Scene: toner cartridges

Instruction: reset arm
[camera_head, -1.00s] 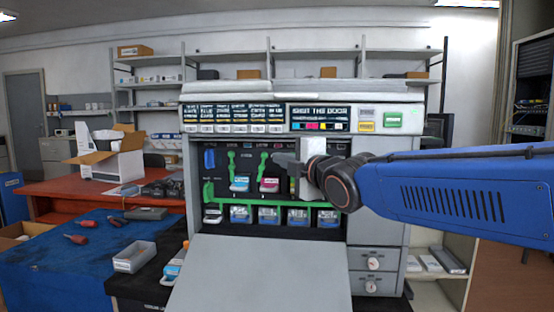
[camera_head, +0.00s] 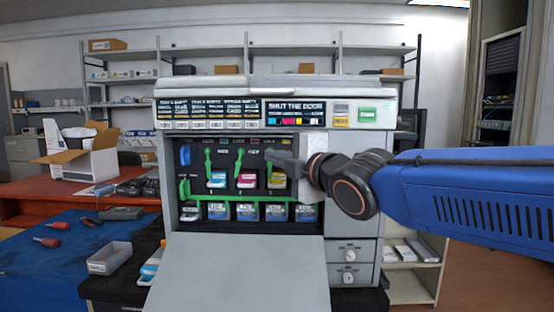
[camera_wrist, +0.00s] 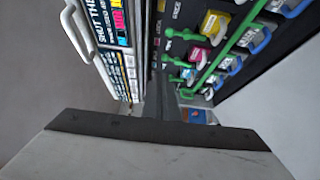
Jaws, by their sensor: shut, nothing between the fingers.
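My gripper (camera_head: 279,160) is in front of the upper right part of the printer's open bay, pointing left. Its dark fingers are together with nothing between them, and they also show in the wrist view (camera_wrist: 162,100). The grey printer (camera_head: 345,222) has its front door (camera_head: 240,275) folded down. Inside are green levers (camera_head: 209,165), a cyan cartridge (camera_head: 217,180) and a magenta cartridge (camera_head: 247,180). The display (camera_head: 295,113) reads "SHUT THE DOOR". My gripper hides the bay's right end.
An open cardboard box (camera_head: 90,163) is on the red bench behind. Shelves (camera_head: 220,47) line the back wall. Open space lies in front of the door.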

